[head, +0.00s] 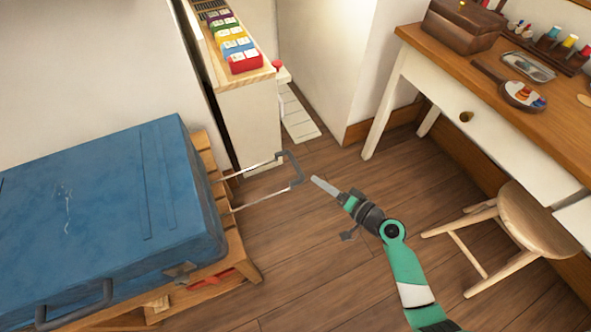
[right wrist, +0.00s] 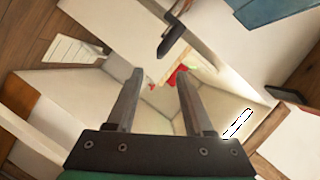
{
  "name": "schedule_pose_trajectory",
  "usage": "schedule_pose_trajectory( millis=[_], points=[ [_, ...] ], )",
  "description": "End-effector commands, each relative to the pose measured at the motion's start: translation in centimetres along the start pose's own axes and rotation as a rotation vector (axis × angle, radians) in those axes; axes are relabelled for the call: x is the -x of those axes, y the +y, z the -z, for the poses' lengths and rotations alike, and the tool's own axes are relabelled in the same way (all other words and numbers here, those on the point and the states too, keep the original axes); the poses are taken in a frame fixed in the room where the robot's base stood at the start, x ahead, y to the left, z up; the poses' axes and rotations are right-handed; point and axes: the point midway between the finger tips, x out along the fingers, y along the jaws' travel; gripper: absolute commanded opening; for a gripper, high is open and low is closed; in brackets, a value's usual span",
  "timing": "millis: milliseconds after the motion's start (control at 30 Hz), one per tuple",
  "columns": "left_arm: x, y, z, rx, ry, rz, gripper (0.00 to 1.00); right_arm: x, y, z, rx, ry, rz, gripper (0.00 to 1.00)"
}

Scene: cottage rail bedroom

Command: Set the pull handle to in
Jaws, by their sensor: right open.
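The pull handle (head: 296,170) is a grey U-shaped bar on two thin rods. It sticks out to the right from the end of the blue suitcase (head: 100,205), which lies flat on a wooden rack. My right gripper (head: 317,181) is just right of the handle's grip bar, apart from it in the picture, with its fingers pointing toward it. In the right wrist view my right gripper (right wrist: 158,74) has its two fingers spread with nothing between them. A dark bar (right wrist: 172,38) shows beyond the fingertips; I cannot tell for sure whether it is the handle. My left gripper is not in view.
A narrow shelf (head: 250,82) with colored boxes stands behind the handle. A desk (head: 480,85) with a wooden box and paints is at the right, with a stool (head: 535,220) before it. The wooden floor (head: 300,260) between rack and stool is clear.

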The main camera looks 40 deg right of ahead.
Motion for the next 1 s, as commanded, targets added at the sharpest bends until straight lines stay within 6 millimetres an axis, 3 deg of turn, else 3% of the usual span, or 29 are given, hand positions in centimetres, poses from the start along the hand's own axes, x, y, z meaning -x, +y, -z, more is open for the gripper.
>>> schedule_pose_trajectory(
  millis=[167, 600, 767, 1000],
  points=[
    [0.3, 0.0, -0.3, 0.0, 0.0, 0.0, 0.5, -1.6, -0.1, 0.0, 0.002, -0.002, 0.003, 0.52],
    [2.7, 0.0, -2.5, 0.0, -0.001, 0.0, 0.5, -10.5, 0.1, -0.1, 0.002, -0.001, 0.003, 0.52],
    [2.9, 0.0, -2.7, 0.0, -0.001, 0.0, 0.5, -11.6, -0.1, -0.1, 0.001, -0.002, 0.001, 0.52],
    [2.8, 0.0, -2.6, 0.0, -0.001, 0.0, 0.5, -11.6, -0.2, 0.0, 0.001, -0.001, 0.001, 0.5]
  ],
)
